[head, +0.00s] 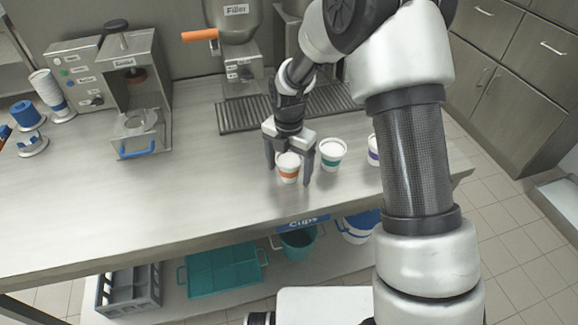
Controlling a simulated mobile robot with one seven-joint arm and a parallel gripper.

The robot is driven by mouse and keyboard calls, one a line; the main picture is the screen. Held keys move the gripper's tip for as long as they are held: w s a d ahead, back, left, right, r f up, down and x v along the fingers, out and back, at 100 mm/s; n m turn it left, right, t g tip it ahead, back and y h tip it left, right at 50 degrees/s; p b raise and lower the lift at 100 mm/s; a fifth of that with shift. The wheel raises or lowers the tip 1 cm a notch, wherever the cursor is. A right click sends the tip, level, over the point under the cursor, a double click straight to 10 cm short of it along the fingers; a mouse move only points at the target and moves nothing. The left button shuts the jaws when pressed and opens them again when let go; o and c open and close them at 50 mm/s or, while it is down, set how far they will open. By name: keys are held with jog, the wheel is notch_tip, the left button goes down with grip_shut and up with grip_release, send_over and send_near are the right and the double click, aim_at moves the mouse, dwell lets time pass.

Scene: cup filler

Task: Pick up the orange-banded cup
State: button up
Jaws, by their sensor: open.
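The orange-banded cup (288,174) is a white cup with an orange band, standing upright on the steel counter (180,195) near its front edge. My gripper (288,176) points down over it, with its fingers open, one to the left and one to the right of the cup. I cannot tell whether a finger touches the cup. The palm is above the cup's rim.
A green-banded cup (331,160) stands close to the right finger. A purple-banded cup (374,150) is partly hidden behind my arm. The filler machine (238,60) and its drip grate (240,116) are behind.

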jog(key=shift+c, duration=0.2)
jog(key=c, duration=1.2)
jog(key=shift+r, duration=0.1)
